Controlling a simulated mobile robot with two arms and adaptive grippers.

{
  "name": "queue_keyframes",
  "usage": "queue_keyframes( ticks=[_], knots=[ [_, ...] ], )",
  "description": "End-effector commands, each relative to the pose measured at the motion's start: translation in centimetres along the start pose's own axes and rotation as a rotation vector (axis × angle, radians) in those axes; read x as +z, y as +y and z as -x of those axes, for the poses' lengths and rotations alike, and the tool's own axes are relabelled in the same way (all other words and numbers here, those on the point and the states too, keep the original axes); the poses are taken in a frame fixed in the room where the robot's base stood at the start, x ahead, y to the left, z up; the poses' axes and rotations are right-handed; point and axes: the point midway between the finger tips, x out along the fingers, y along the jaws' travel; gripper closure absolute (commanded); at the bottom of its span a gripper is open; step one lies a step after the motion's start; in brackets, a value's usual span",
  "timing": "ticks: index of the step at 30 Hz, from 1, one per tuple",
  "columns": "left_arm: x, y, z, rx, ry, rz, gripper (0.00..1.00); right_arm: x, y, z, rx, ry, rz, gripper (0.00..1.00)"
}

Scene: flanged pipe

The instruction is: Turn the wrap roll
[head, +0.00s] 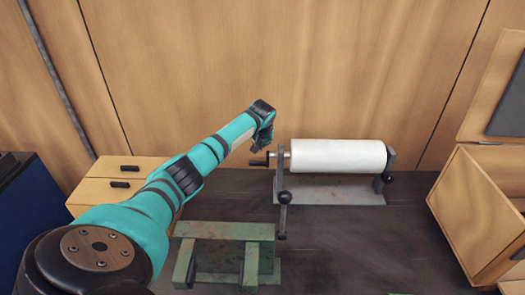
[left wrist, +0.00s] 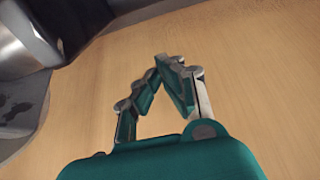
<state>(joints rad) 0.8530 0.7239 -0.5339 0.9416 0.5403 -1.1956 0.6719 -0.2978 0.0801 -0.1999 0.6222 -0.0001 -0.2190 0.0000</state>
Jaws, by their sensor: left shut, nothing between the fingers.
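The white wrap roll (head: 338,155) lies level on a grey metal stand (head: 330,192) at the back of the bench. My right gripper is in neither view.
A green vise (head: 225,232) with an upright lever (head: 284,200) stands in front of the roll. A wooden drawer unit (head: 115,180) is at left. An open wooden box (head: 480,215) is at right.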

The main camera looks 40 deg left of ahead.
Motion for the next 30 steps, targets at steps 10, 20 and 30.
queue_keyframes(
  ticks=[10,20,30],
  knots=[
    [2.8,-0.1,0.8,-0.002,0.000,-0.004,1.00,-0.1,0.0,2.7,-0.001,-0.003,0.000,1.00],
    [3.9,0.0,0.9,0.000,0.000,-0.001,1.00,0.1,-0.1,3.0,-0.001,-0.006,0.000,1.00],
    [2.8,-1.2,0.0,-0.009,-0.027,0.006,1.00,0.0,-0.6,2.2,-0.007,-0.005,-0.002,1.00]
  ],
)
